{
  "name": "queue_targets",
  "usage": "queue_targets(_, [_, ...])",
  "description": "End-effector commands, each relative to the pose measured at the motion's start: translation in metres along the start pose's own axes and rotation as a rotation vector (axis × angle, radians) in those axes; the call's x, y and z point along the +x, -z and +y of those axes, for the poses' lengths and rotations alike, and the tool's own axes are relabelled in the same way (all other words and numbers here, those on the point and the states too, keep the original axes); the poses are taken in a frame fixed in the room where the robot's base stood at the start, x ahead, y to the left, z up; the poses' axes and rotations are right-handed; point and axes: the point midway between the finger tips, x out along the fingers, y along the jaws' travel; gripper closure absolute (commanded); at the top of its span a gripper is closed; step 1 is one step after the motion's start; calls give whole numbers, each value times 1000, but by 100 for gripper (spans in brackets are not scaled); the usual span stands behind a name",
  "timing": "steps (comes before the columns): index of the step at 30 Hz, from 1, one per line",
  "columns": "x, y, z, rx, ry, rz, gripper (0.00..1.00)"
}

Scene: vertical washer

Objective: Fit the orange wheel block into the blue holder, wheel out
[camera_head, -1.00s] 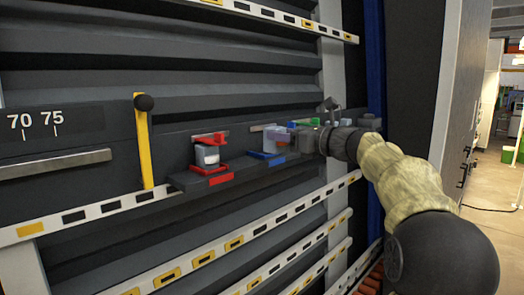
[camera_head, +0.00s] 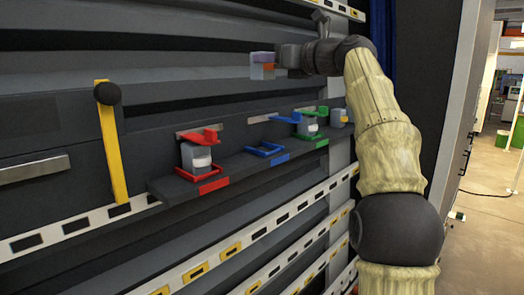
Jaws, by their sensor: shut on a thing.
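My gripper (camera_head: 281,62) is raised high in front of the dark ribbed wall. It is shut on a pale grey block (camera_head: 259,71) with a small orange part on its gripper side and a purplish top. I take this as the orange wheel block; its wheel is too small to make out. The blue holder (camera_head: 268,151) is a blue-rimmed seat on the dark shelf, with a blue lever above it. It looks empty. The held block is well above it and apart from it.
The red holder (camera_head: 212,185) to the left and the green holder (camera_head: 322,143) to the right each have a grey block in them. Another block (camera_head: 337,117) with a yellow-orange part stands at the shelf's right end. A yellow handle (camera_head: 113,155) stands out at left.

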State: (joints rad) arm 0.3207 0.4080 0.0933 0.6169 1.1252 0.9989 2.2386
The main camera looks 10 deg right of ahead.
Motion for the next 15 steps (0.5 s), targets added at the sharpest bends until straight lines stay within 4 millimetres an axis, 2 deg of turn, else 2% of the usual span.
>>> queue_targets(4, [0,1,0,0,0,-1,83])
queue_targets(7, [0,11,0,-1,-1,0,83])
queue_targets(15, [0,60,1,2,-1,1,83])
